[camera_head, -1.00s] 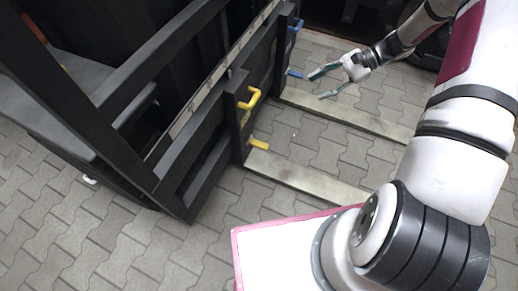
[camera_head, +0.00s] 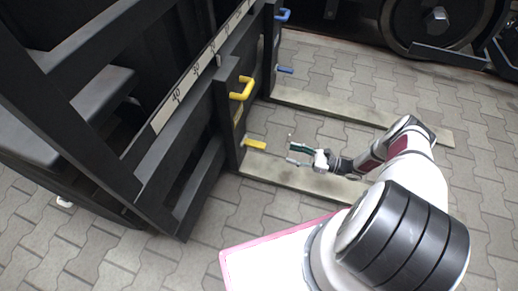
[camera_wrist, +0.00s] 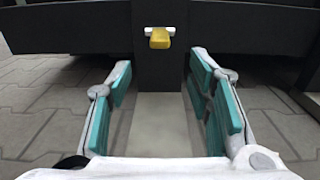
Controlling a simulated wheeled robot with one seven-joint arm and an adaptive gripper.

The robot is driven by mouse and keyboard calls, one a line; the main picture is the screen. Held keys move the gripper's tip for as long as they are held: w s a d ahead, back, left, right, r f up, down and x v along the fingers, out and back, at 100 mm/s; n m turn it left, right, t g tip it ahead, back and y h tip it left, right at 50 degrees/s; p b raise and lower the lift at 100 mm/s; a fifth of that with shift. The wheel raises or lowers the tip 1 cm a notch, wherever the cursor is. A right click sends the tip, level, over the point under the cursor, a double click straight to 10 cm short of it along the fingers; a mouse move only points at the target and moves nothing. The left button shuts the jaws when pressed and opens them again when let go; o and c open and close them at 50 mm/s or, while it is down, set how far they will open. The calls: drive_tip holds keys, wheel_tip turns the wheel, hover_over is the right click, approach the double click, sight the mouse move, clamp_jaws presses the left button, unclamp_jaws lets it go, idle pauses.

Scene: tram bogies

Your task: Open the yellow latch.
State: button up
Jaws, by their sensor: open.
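A yellow latch on the dark frame shows as an upper bent handle (camera_head: 241,89) and a lower yellow lever (camera_head: 255,143) on the same post in the head view. My gripper (camera_head: 291,154) is open and empty, low over the paving to the right of the lower lever and apart from it. In the wrist view a yellow end (camera_wrist: 160,38) sticks out from the dark post, straight ahead and above the space between my teal fingers (camera_wrist: 160,100). The upper handle is not in the wrist view.
A blue handle (camera_head: 283,15) and blue lever (camera_head: 285,69) sit on a farther post. Pale beams (camera_head: 340,112) run along the paving, one beneath my gripper. A large wheel (camera_head: 437,18) stands at the back right. Paving between the beams is clear.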

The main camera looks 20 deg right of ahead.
sight(262, 145)
drive_tip(key=b+x, duration=0.2)
drive_tip(key=x, duration=1.1)
drive_tip(key=shift+w+a+b, duration=0.2)
drive_tip(key=shift+a+b, duration=0.1)
clamp_jaws()
